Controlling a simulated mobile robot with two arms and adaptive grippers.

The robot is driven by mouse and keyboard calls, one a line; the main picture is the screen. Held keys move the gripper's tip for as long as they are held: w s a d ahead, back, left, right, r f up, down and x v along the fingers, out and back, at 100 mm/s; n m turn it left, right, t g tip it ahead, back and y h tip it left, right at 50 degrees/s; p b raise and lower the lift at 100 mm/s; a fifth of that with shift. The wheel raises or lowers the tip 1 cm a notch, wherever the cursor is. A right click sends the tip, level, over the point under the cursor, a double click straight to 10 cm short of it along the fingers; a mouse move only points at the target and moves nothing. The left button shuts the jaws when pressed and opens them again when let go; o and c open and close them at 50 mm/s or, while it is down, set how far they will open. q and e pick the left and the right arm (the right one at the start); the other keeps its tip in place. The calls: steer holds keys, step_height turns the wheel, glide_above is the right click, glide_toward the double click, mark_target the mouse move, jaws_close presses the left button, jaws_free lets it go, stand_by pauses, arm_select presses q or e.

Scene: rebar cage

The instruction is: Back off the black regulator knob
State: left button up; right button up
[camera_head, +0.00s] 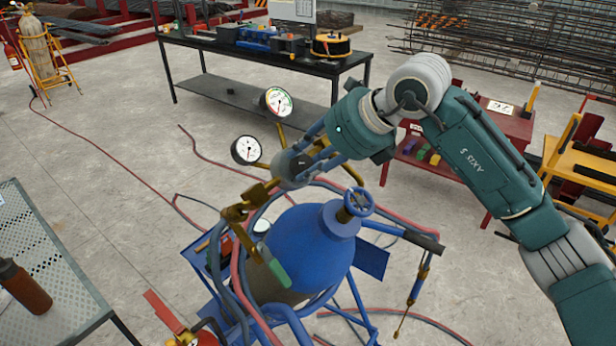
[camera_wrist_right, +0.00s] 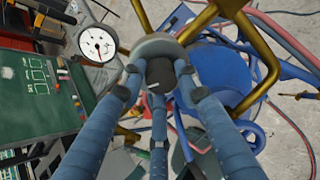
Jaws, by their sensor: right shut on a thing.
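The black regulator knob (camera_wrist_right: 160,72) shows in the right wrist view, ringed by the three blue fingers of my right gripper (camera_wrist_right: 158,88). The fingertips press on its sides. In the head view my right gripper (camera_head: 311,156) reaches in from the right to the regulator body (camera_head: 291,172), and its fingers mostly hide the knob. Two round gauges, one upper (camera_head: 276,102) and one left (camera_head: 247,150), stand on brass stems beside the regulator. The blue gas cylinder (camera_head: 310,245) with its blue valve wheel (camera_head: 359,201) stands just below. My left gripper is not in view.
Red and blue hoses loop around the cylinder and over the floor. A torch (camera_head: 417,280) hangs at right. A perforated table (camera_head: 45,265) with a brown bottle (camera_head: 24,286) is at left. A black workbench (camera_head: 260,62) and red cart (camera_head: 500,130) stand behind.

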steer(key=n+t+b, duration=0.1)
steer(key=n+b, duration=0.5)
steer(key=b, duration=0.1)
steer(key=n+b, duration=0.3)
steer(key=shift+r, duration=0.1)
steer(key=shift+s+r+n+t+b, duration=0.15)
steer(key=shift+n+t+b, duration=0.15)
steer(key=shift+n+b, duration=0.5)
steer(key=shift+n, duration=0.3)
steer(key=o, duration=0.9)
steer(key=shift+o, duration=1.3)
steer(key=shift+a, duration=0.1)
